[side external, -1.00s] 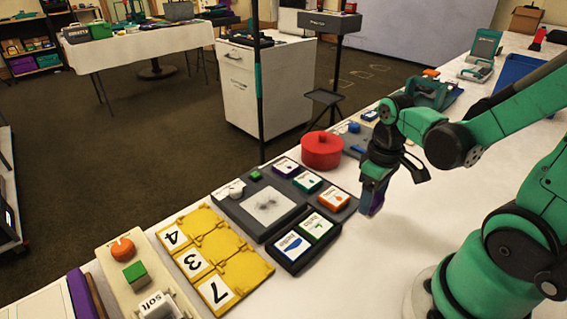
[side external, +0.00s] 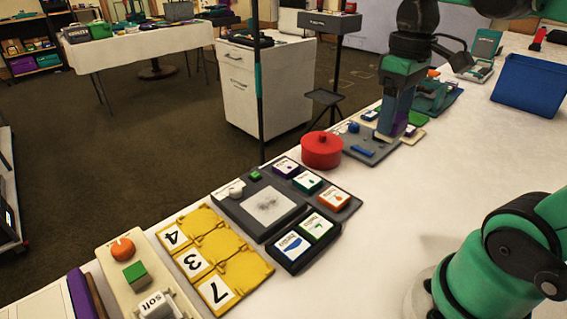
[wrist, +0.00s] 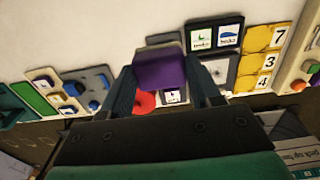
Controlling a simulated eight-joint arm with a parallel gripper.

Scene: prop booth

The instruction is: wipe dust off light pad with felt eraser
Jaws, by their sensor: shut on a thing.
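My gripper (wrist: 165,85) is shut on the felt eraser (wrist: 160,70), a purple block with a grey layer, seen between the fingers in the wrist view. In the side external view my gripper (side external: 392,112) hangs over the far part of the table, by the grey tray with blue parts. The light pad (side external: 268,205) is a pale square with a grey dust smudge in the middle, set in a dark grey panel (side external: 233,207). My gripper is well apart from it, farther back and to the right.
A red round pot (side external: 321,150) stands between the panel and my gripper. Picture cards lie on the panel and in a dark tray (side external: 290,262) beside it. A yellow number board (side external: 245,270) lies left of them. A blue bin (side external: 530,85) stands at right. The table's middle right is clear.

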